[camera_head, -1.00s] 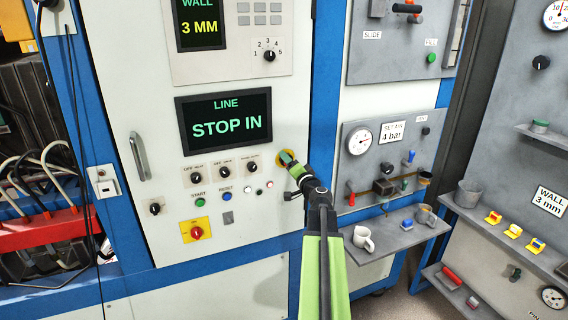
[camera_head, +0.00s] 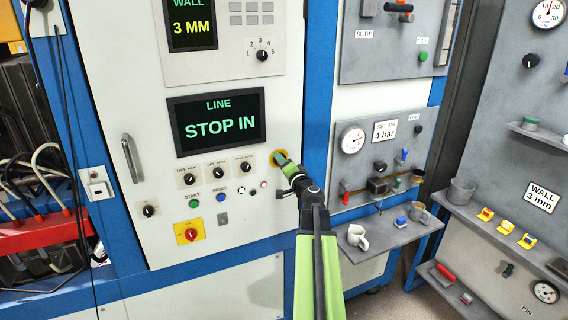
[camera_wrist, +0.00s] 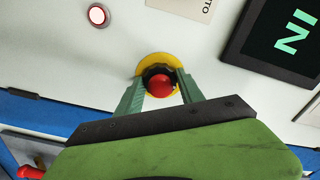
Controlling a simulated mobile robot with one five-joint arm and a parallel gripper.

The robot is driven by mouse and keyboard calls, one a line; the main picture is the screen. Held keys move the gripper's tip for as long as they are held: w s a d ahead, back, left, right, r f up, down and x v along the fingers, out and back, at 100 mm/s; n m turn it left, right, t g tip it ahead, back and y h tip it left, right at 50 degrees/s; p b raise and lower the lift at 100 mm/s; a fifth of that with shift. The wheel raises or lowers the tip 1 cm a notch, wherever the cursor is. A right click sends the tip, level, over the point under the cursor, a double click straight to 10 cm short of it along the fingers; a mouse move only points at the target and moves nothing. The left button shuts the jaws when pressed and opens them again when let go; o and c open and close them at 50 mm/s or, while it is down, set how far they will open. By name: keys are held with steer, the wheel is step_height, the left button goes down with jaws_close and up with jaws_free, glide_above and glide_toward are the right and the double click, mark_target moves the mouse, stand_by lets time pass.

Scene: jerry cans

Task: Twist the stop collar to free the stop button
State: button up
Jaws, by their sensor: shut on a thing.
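The stop button (camera_wrist: 161,85) is a red round head in the wrist view. The dark stop collar (camera_wrist: 149,73) rings it, on a yellow disc (camera_wrist: 156,60) fixed to the white cabinet front. My gripper (camera_wrist: 160,88) has its two green fingers on either side of the collar and is shut on it. In the head view my gripper (camera_head: 280,158) reaches the yellow disc (camera_head: 276,155) right of the knob row; the button and collar are mostly hidden there. The screen (camera_head: 218,122) reads "LINE STOP IN".
Several dark selector knobs (camera_head: 218,172) sit left of my gripper. Below are a green start button (camera_head: 194,201) and a red knob on a yellow plate (camera_head: 190,235).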

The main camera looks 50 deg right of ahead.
steer(key=m, duration=0.3)
steer(key=shift+a+m, duration=0.1)
steer(key=shift+m, duration=1.8)
steer(key=o, duration=1.4)
steer(key=shift+a, duration=0.1)
